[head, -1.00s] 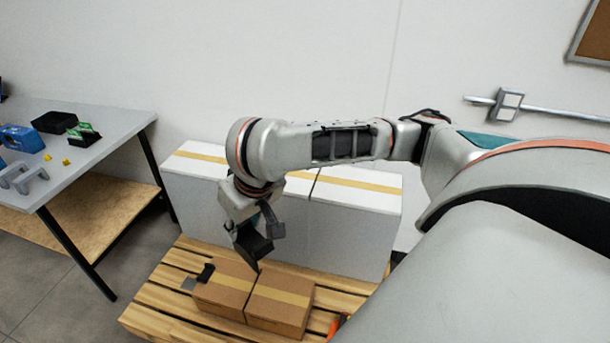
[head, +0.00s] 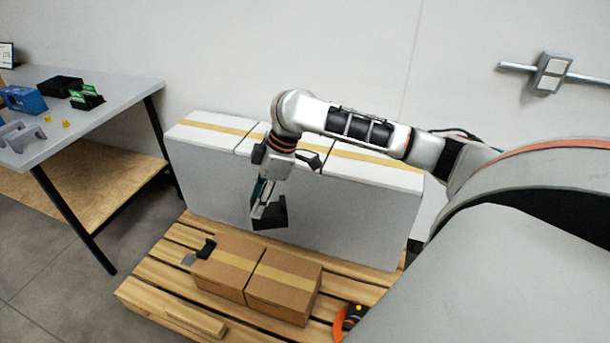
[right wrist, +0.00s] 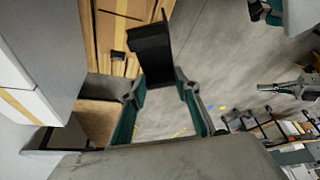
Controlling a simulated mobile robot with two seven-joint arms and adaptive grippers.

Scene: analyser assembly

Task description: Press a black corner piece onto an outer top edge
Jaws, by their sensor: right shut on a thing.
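My right gripper (head: 262,203) is shut on a black corner piece (head: 271,215), an angled part with flat faces. It holds the piece above and behind the brown cartons, in front of the white boxes. In the right wrist view the fingers (right wrist: 160,98) grip the lower end of the corner piece (right wrist: 152,45). Two brown cartons, left (head: 225,266) and right (head: 284,286), stand side by side on the pallet. A small black piece (head: 206,248) sits at the left carton's back left corner. My left gripper does not show in the head view.
Tall white boxes (head: 300,215) stand along the pallet's (head: 150,294) back. An orange and black tool (head: 349,318) lies right of the cartons. A grey table (head: 110,98) at left carries a blue box (head: 22,99), black bins and small parts.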

